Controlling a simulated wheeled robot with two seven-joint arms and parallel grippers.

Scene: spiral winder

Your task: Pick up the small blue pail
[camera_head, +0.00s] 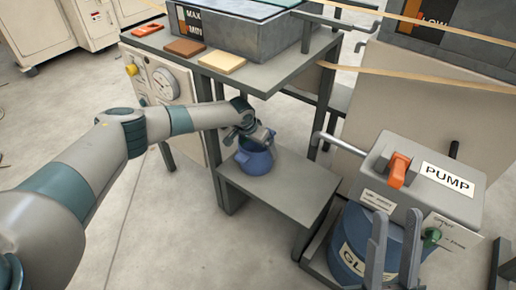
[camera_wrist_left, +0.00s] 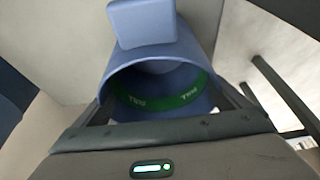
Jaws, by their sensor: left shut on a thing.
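The small blue pail (camera_head: 256,160) is at the lower grey shelf of the stand; I cannot tell whether its base touches the shelf. My left gripper (camera_head: 252,137) is at the pail's top and shut on it. In the left wrist view the pail (camera_wrist_left: 150,70) fills the middle, its open mouth facing the camera, with a green lettered band inside and a flat blue tab above. The left fingers lie at either side of its rim. My right gripper (camera_head: 397,222) shows as two grey fingers standing apart, empty, in front of the pump unit.
The shelf (camera_head: 285,205) has bare room in front of the pail. Above is a tabletop (camera_head: 262,75) with a grey tank (camera_head: 240,35) and blocks. A pump unit (camera_head: 425,180) over a blue glue drum (camera_head: 350,245) stands at right. Floor at lower left is clear.

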